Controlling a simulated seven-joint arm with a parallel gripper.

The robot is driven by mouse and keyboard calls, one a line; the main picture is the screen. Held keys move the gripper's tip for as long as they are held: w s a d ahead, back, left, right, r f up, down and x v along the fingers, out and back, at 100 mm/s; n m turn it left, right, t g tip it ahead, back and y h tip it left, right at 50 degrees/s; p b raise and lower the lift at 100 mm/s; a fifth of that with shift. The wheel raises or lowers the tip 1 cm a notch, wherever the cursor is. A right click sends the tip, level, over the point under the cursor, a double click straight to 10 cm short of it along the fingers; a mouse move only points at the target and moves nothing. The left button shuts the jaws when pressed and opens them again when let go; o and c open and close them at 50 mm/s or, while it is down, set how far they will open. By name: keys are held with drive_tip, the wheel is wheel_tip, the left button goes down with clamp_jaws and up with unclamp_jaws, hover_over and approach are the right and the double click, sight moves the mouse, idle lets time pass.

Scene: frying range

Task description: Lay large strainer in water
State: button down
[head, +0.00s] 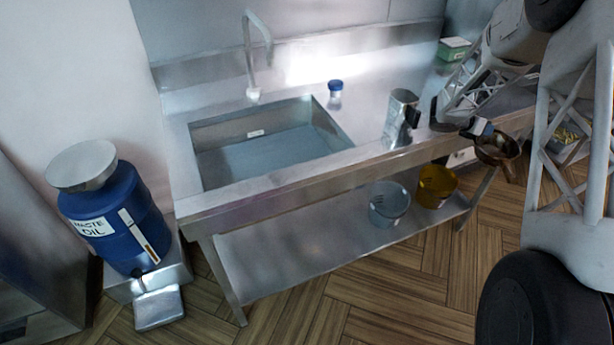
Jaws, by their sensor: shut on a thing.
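The large strainer (498,148) is a dark brownish bowl at the right, in front of the counter's front edge and above the floor. My gripper (479,129) is shut on it at its upper left side; the exact grip is small and partly hidden. The water (265,156) is a bluish flat surface inside the rectangular steel sink (327,124) at the counter's left. The strainer and my gripper are well to the right of the sink.
A steel jug (400,112) and a blue-capped jar (335,89) stand right of the sink. The tap (253,60) rises behind it. A grey bucket (388,205) and a yellow bucket (435,186) are on the lower shelf (300,245). A blue waste oil drum (118,215) stands left.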

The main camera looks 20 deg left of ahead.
drive_tip(key=s+a+r+n+t+y, duration=0.1)
drive_tip(key=s+a+n+t+y, duration=0.3)
drive_tip(key=s+a, duration=0.8)
drive_tip(key=s+a+r+n+t+y, duration=0.1)
drive_tip(key=s+a+n+t+y, duration=0.5)
drive_tip(key=a, duration=1)
drive_tip(key=w+a+r+m+g+h, duration=0.1)
drive_tip(key=w+a+g+h, duration=0.1)
drive_tip(key=a, duration=0.6)
drive_tip(key=w+a+r+m+g+h, duration=0.1)
drive_tip(key=w+a+g, duration=0.15)
drive_tip(key=a, duration=0.55)
drive_tip(key=a+f+m+h, duration=0.1)
drive_tip(key=a+f, duration=0.1)
drive_tip(key=a, duration=0.7)
drive_tip(key=a+f+m+h, duration=0.1)
drive_tip(key=a, duration=0.8)
drive_tip(key=shift+w+a+f+g, duration=0.3)
drive_tip(key=shift+w+f+g, duration=0.05)
drive_tip(key=shift+w+f, duration=0.1)
drive_tip(key=shift+f, duration=0.1)
wheel_tip(320, 180, down, 14)
drive_tip(key=shift+r, duration=0.1)
